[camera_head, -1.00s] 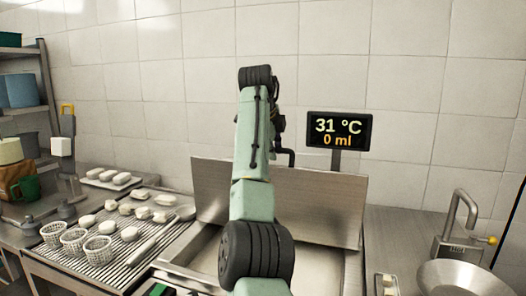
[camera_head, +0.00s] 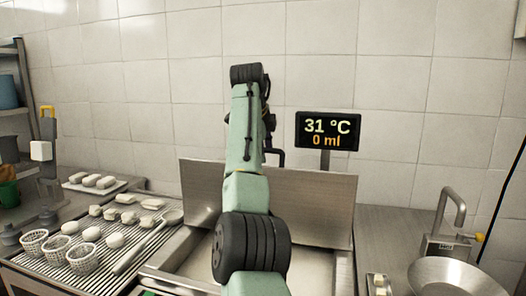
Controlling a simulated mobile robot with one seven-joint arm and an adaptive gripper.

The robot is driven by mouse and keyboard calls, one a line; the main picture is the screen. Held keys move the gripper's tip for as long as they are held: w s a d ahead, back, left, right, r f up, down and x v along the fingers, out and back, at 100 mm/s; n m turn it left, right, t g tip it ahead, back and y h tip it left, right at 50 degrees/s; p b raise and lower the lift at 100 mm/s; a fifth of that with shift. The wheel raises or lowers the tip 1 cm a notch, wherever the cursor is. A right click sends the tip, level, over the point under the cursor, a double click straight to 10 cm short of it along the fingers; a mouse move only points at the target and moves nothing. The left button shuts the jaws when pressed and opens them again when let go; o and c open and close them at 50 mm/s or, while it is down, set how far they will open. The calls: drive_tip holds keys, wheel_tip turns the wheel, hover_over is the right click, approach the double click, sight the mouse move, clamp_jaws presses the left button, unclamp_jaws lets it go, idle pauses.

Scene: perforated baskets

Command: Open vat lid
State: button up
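The vat (camera_head: 205,258) stands in the middle of the counter, partly hidden behind my arm. Its steel lid (camera_head: 310,205) stands raised and leans back toward the tiled wall, so the vat's pale inside shows below it. My arm rises in front of the vat and lid and covers their middle. My gripper is hidden behind the upper part of my arm; only dark bits show there, and its fingers cannot be made out.
Left is a draining rack (camera_head: 110,262) with white pieces, a ladle and perforated baskets (camera_head: 84,258). Right are a steel bowl (camera_head: 450,278) and a tap (camera_head: 447,210). Shelves stand far left.

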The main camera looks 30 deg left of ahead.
drive_tip(key=shift+o, duration=0.8)
drive_tip(key=shift+r, duration=0.1)
drive_tip(key=v, duration=1.2)
